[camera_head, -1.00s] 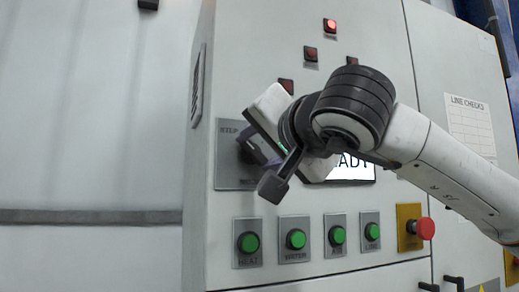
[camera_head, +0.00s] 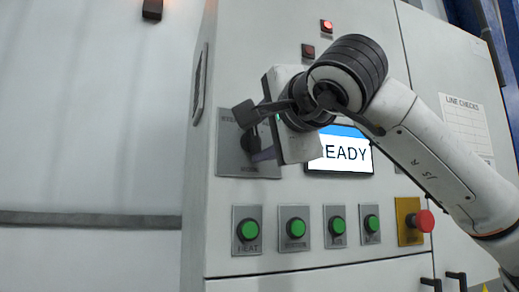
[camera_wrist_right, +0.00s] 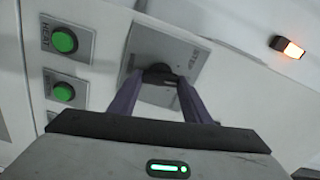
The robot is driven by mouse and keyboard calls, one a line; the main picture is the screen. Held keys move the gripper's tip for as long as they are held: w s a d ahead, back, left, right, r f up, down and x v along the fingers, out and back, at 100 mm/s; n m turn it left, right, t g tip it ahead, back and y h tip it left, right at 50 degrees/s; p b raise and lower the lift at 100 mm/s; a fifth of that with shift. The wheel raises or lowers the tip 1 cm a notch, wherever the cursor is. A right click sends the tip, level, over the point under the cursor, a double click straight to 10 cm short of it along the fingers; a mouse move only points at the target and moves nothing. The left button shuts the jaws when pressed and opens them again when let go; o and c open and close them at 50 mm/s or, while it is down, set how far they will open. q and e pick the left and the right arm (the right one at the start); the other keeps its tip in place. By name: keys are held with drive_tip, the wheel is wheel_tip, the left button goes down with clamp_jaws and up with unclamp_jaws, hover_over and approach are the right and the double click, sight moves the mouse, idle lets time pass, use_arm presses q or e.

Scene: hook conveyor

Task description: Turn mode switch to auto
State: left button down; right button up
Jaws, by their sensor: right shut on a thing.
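The mode switch is a dark knob (camera_head: 248,141) on a square grey plate (camera_head: 230,162) at the left of the cabinet front. The plate's lettering is too small or covered to read. My right gripper (camera_head: 257,146) comes in from the right and its fingers are at the knob; its wrist hides part of the plate. In the right wrist view the knob (camera_wrist_right: 158,72) sits between the two purple-grey fingertips (camera_wrist_right: 159,79), which are closed on it. The plate (camera_wrist_right: 190,58) looks tilted there. My left gripper is not in view.
Below the switch is a row of green buttons (camera_head: 248,230) and a red emergency button (camera_head: 424,221) on a yellow plate. A screen (camera_head: 347,154) partly hidden by my wrist reads "READY" in part. A red lamp (camera_head: 326,26) glows above. Free wall lies left.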

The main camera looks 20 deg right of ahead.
drive_tip(key=shift+f+m+b, duration=0.25)
drive_tip(key=shift+m+b, duration=0.25)
drive_tip(key=shift+m, duration=0.4)
drive_tip(key=shift+m+b, duration=0.45)
drive_tip(key=shift+m, duration=0.55)
drive_tip(key=m+b, duration=0.1)
drive_tip(key=m, duration=0.1)
drive_tip(key=shift+m, duration=0.3)
drive_tip(key=m+b, duration=0.1)
drive_tip(key=m, duration=0.3)
drive_tip(key=shift+b, duration=0.35)
drive_tip(key=shift+a+m, duration=0.1)
drive_tip(key=shift+m, duration=0.2)
drive_tip(key=o, duration=0.9)
drive_tip(key=shift+o, duration=0.7)
